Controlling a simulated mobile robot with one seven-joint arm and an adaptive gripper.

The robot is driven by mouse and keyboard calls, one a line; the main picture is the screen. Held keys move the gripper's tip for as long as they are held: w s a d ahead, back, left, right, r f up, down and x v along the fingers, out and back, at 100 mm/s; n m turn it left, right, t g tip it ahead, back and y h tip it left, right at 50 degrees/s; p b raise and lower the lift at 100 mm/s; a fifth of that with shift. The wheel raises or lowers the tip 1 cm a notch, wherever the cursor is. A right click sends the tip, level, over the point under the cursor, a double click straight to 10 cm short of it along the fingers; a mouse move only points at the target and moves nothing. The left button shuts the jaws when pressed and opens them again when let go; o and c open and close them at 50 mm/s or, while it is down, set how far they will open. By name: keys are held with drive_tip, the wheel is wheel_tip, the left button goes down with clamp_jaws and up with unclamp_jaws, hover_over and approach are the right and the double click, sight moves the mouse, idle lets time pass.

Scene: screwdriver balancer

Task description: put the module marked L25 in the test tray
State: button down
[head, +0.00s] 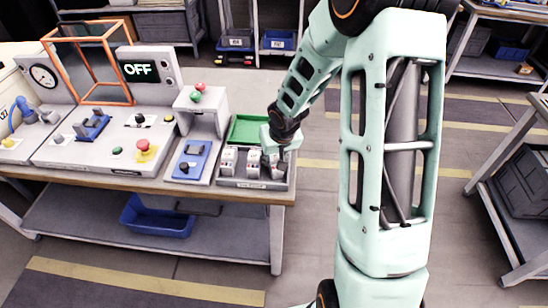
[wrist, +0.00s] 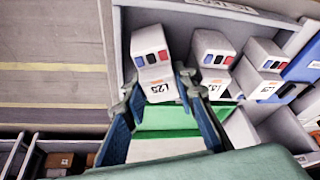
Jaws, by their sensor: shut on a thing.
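The white module marked L25 (wrist: 153,52) has dark, blue and red squares and sits between the fingers of my gripper (wrist: 158,82) in the wrist view. The fingers are shut on its two sides. In the head view my gripper (head: 272,158) is over the right part of the grey module rack (head: 228,182), and I cannot tell whether the module is clear of it. The green tray (head: 247,130) lies just behind the rack; part of the green tray (wrist: 165,120) also shows between my fingers in the wrist view.
Two similar modules, one (wrist: 213,47) beside mine and one (wrist: 263,58) farther right, stand in the rack; their labels are hard to read. A blue-plated fixture (head: 190,160) stands left of the rack. A sign reads OFF (head: 138,68). Open floor lies beyond the bench's right edge.

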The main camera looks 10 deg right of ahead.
drive_tip(key=shift+f, duration=0.2)
drive_tip(key=c, duration=1.8)
unclamp_jaws()
drive_tip(key=shift+r, duration=0.1)
drive_tip(key=shift+c, duration=0.2)
drive_tip(key=shift+r, duration=0.45)
drive_tip(key=p+v, duration=0.4)
drive_tip(key=v, duration=0.7)
drive_tip(key=shift+s+r, duration=0.2)
